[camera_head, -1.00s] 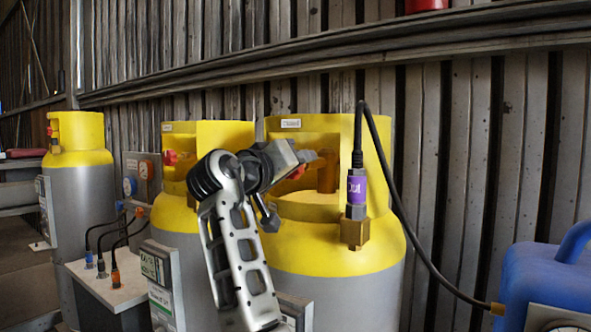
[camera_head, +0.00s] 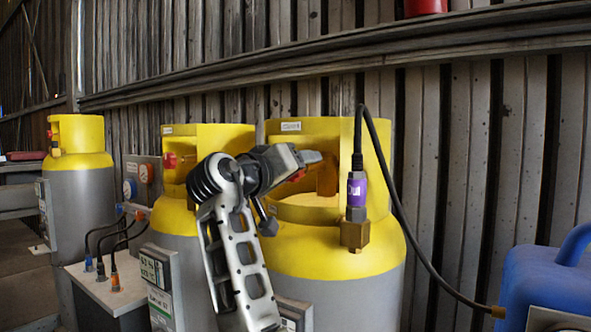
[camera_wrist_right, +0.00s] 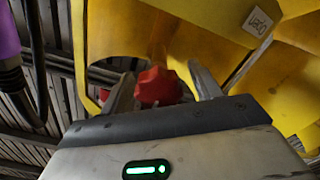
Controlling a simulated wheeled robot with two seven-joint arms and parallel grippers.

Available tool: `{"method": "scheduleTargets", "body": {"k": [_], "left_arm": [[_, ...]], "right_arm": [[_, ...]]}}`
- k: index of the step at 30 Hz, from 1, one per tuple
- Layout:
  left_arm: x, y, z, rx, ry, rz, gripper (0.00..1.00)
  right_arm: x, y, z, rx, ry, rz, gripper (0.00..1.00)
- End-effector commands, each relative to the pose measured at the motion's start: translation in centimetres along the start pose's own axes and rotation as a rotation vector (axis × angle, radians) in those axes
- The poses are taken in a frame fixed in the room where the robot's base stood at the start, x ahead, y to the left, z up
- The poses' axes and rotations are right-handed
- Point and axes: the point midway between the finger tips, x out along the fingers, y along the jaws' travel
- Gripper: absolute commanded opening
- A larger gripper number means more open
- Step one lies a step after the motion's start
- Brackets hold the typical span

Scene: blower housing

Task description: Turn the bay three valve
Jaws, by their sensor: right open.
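The rightmost yellow-topped gas cylinder (camera_head: 330,262) stands upright, with a red valve knob (camera_head: 297,175) inside its yellow collar. My right gripper (camera_head: 315,157) is at the collar opening and partly hides the knob. In the right wrist view, the faceted red knob (camera_wrist_right: 158,87) sits between the two spread fingers of the right gripper (camera_wrist_right: 166,88). The left finger is close beside the knob, and a gap shows on the right; I cannot tell whether they touch. The middle cylinder (camera_head: 215,210) and far-left cylinder (camera_head: 78,165) also have red knobs. My left gripper is out of view.
A purple-labelled fitting (camera_head: 356,190) with a black hose (camera_head: 402,210) stands at the front of the right cylinder. The hose runs to a blue container (camera_head: 545,280) at lower right. A corrugated wall (camera_head: 480,170) is behind.

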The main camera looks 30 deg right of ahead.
Motion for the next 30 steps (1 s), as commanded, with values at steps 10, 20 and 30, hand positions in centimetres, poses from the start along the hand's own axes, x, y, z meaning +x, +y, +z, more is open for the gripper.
{"method": "scheduleTargets", "body": {"k": [10,20,30], "left_arm": [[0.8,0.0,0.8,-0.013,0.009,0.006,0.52],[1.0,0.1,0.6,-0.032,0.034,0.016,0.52],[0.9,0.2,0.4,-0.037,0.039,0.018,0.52]], "right_arm": [[-6.1,-0.2,0.1,0.003,0.004,-0.006,0.63],[-13.4,-0.1,0.1,0.001,0.002,-0.004,0.63],[-15.9,0.0,0.0,0.0,-0.001,-0.001,0.63]]}}
